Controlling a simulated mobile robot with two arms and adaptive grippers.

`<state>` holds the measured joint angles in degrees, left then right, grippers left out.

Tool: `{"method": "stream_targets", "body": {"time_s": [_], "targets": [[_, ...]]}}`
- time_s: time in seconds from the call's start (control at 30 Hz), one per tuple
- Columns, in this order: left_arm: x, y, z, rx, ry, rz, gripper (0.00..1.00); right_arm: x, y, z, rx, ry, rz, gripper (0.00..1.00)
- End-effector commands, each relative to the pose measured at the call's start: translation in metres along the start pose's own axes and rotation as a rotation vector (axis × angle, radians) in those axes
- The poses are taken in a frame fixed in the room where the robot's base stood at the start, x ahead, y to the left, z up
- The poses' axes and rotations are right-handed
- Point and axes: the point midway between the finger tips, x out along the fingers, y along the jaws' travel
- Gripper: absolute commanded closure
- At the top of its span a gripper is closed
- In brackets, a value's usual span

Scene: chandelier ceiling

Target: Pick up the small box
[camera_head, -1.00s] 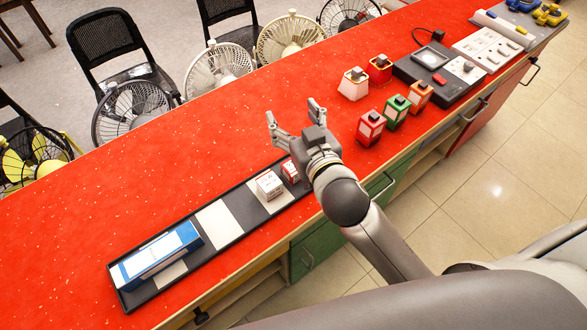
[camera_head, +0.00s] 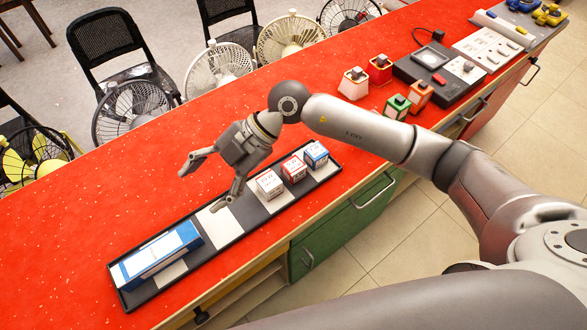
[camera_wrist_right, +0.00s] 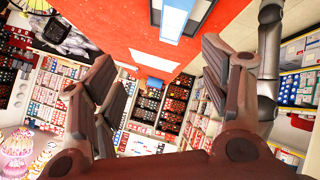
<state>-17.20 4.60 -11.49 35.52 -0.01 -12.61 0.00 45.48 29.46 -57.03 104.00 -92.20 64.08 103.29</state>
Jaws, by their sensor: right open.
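Three small boxes stand side by side at the right part of a long dark tray (camera_head: 238,238): a white one (camera_head: 269,185), a red-and-white one (camera_head: 294,170) and a blue-and-white one (camera_head: 316,155). A long blue-and-white box (camera_head: 157,253) lies at the tray's left end. My right gripper (camera_head: 202,187) is open and empty. In the head view its fingers appear left of the small boxes, one tip over the tray's middle. The right wrist view shows the spread fingers (camera_wrist_right: 158,85) and a blue-and-white box (camera_wrist_right: 180,17) at the top edge. My left gripper is not in view.
The red counter (camera_head: 110,200) is clear left of and behind the tray. Several coloured blocks, including a green one (camera_head: 396,106), stand beyond my right arm, with a dark panel (camera_head: 437,72) behind. Several fans, one white (camera_head: 218,68), line the far edge.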

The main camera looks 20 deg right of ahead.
Motion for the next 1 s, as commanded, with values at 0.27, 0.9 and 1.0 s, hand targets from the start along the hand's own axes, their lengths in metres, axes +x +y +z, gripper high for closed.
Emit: {"method": "stream_targets", "body": {"time_s": [0.27, 0.9, 1.0], "targets": [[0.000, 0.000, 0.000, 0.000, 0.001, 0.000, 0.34, -0.093, -0.038, 0.131, 0.236, -0.622, -0.299, 0.30], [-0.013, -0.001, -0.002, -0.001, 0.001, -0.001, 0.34, -0.108, -0.072, 0.198, 0.350, -0.839, -0.352, 0.30], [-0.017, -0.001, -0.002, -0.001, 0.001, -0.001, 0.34, -0.105, -0.074, 0.203, 0.352, -0.839, -0.352, 0.30]]}}
